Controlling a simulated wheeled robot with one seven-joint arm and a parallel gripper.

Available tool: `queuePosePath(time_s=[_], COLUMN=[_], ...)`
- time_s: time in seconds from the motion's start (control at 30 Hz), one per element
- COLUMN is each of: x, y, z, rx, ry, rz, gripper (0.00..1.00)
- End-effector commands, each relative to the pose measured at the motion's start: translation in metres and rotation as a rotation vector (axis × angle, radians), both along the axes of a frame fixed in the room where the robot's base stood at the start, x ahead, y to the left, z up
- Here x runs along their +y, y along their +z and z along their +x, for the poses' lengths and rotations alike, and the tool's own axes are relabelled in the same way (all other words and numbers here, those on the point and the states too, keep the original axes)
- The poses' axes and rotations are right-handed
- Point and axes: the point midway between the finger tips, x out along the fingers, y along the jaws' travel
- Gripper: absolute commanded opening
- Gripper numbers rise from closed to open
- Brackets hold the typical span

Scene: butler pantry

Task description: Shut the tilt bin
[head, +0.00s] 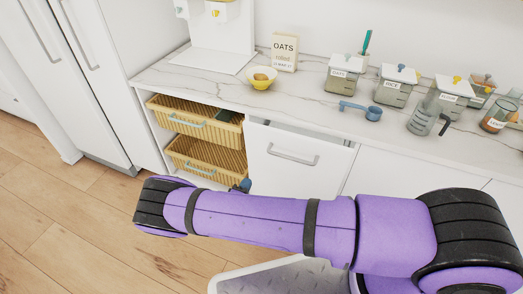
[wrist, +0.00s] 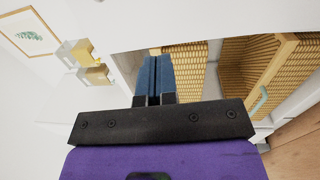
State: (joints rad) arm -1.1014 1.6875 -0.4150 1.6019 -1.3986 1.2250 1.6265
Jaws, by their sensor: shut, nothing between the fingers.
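The tilt bin is the white front panel (head: 290,160) with a grey bar handle, under the counter in the head view. Its top edge leans out from the cabinet, leaving a dark gap, so it stands partly open. My gripper (head: 245,184) shows only as a small blue tip above my purple arm, low by the panel's left side; the arm hides the rest and the panel's bottom. In the wrist view my gripper (wrist: 153,72) has its blue fingers together and empty. Whether it touches the panel cannot be told.
Two wicker baskets, an upper one (head: 195,120) and a lower one (head: 205,158), sit in the open bay left of the bin. The marble counter (head: 300,105) above holds a yellow bowl (head: 262,78), an oats box (head: 284,52), jars and a blue scoop (head: 361,110). Wooden floor lies clear at left.

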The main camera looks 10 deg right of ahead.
Motion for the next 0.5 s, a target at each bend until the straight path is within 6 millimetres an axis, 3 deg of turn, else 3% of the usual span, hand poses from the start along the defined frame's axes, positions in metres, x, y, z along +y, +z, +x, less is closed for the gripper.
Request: queuePosePath(time_s=[0.17,0.5], x=[-0.005,-0.038], y=[0.000,0.006], z=[0.004,0.050], rx=[-0.023,-0.020], ry=[0.006,0.005], rz=[0.010,0.011], gripper=[0.00,0.00])
